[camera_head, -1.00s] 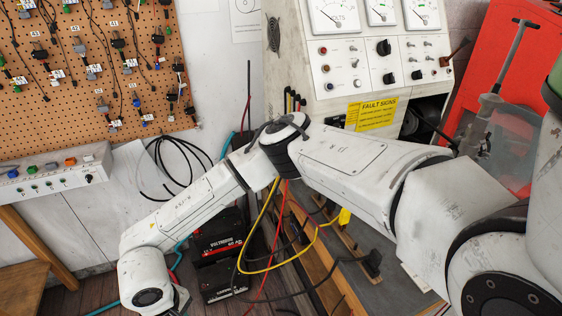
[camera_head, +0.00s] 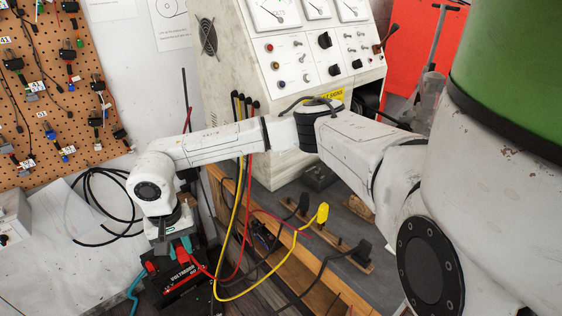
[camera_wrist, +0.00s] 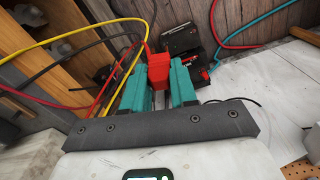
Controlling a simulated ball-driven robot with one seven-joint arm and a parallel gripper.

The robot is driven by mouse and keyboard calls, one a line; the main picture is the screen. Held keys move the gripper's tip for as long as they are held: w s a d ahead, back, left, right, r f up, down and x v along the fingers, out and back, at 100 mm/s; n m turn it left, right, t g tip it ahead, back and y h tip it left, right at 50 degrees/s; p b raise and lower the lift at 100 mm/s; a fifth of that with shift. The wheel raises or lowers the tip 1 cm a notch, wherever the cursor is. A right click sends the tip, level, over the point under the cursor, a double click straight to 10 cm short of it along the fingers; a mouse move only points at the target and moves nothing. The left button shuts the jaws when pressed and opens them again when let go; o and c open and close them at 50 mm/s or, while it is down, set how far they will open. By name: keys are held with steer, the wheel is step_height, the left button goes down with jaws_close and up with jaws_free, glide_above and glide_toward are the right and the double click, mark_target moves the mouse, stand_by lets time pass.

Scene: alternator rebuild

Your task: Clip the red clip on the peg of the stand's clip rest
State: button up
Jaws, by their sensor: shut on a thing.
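My gripper (camera_wrist: 158,92) has teal fingers shut on the red clip (camera_wrist: 158,62), which stands up between them in the wrist view. In the head view my gripper (camera_head: 174,246) hangs at the lower left, over the black battery (camera_head: 182,282); the clip is hard to make out there. A red cable (camera_head: 249,200) runs from the test stand (camera_head: 285,70) down toward my gripper. A wooden strip (camera_head: 338,246) on the stand's grey bench carries a yellow clip (camera_head: 322,212) and black clips (camera_head: 363,247). I cannot tell which peg is bare.
Yellow and black cables loop between the stand and the floor, right of my gripper. A wooden bench edge (camera_head: 290,262) lies beyond them. A pegboard (camera_head: 45,110) with leads is on the left wall. A teal cable (camera_wrist: 262,42) runs behind the battery.

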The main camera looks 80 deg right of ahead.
steer(key=s+d+r+m+b, duration=0.1)
steer(key=s+d+r+m, duration=0.35)
steer(key=s+d, duration=0.3)
steer(key=s+d+r+m+b, duration=0.2)
steer(key=s+d+r+m, duration=0.1)
steer(key=s+d+m, duration=0.5)
steer(key=s+d+r+m+b, duration=0.1)
steer(key=s+d+r+m, duration=0.2)
steer(key=s+d, duration=0.5)
steer(key=shift+w+d+f+b, duration=0.1)
steer(key=shift+w+f+b, duration=0.2)
steer(key=shift+f, duration=0.5)
steer(key=shift+w+d+f+b, duration=0.15)
steer(key=shift+f+b, duration=0.25)
steer(key=shift+f, duration=0.35)
steer(key=shift+w+d+f+b, duration=0.1)
steer(key=shift+w+f+b, duration=0.2)
steer(key=shift+f, duration=0.5)
steer(key=shift+f, duration=0.15)
steer(key=shift+f+b, duration=1.05)
steer(key=shift+b, duration=0.1)
steer(key=o, duration=0.8)
steer(key=shift+o, duration=0.2)
steer(key=shift+r, duration=0.15)
